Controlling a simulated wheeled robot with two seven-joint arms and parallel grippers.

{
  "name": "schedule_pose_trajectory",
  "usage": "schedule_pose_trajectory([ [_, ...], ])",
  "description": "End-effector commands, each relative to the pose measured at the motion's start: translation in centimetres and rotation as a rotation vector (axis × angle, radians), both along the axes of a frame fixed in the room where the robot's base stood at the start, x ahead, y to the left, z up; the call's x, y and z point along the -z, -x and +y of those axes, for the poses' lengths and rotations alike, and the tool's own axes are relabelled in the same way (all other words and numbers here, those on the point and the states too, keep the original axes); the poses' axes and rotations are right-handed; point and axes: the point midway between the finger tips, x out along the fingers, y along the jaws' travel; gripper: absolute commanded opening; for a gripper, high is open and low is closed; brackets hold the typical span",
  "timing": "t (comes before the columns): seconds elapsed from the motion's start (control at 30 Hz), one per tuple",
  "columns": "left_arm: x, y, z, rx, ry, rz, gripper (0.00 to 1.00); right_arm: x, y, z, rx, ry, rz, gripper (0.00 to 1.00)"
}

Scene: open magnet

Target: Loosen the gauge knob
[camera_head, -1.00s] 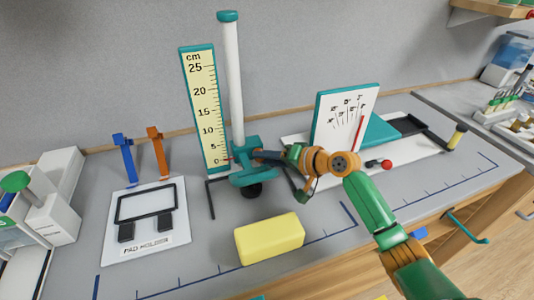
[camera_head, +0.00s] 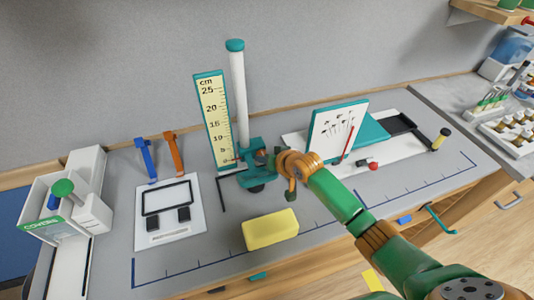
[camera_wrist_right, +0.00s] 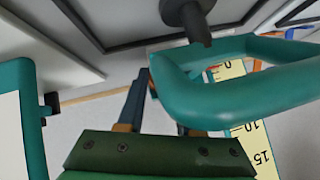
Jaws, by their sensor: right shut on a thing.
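The gauge stands at the back of the bench, with a cream centimetre scale (camera_head: 212,118) and a white post (camera_head: 239,100). Its teal carriage (camera_head: 250,176) sits low, near the 0 mark. It also shows in the right wrist view as a teal loop (camera_wrist_right: 240,85), with the scale upside down (camera_wrist_right: 258,150) beside it. My right gripper (camera_head: 268,158) is at the carriage's right side, shut on what appears to be the gauge knob. The knob is hidden by the fingers and wrist. A dark round part (camera_wrist_right: 186,14) shows near the loop. My left gripper is not in view.
A yellow block (camera_head: 270,230) lies in front of the gauge. A white panel with a dark frame (camera_head: 168,212) is at left, with blue (camera_head: 146,158) and orange (camera_head: 174,155) pieces behind it.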

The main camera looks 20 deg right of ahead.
Motion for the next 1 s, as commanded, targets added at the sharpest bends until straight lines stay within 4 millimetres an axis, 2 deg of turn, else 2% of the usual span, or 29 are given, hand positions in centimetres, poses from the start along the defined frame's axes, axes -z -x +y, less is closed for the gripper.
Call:
schedule_pose_trajectory([
  [0.5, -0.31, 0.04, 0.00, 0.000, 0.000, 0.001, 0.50, -0.03, -0.04, 0.03, 0.000, 0.020, -0.003, 0.00],
  [0.53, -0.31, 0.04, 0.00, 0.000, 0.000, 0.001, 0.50, -0.02, -0.04, 0.03, 0.000, 0.020, -0.003, 0.40],
  [0.6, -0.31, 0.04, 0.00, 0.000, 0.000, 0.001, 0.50, -0.02, -0.04, 0.03, 0.000, 0.020, -0.002, 0.59],
  [0.63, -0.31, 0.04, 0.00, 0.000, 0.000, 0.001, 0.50, -0.02, -0.04, 0.03, 0.000, 0.020, -0.002, 0.65],
  [1.0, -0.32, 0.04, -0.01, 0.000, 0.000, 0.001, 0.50, -0.06, -0.04, 0.14, -0.001, 0.016, -0.002, 0.65],
])
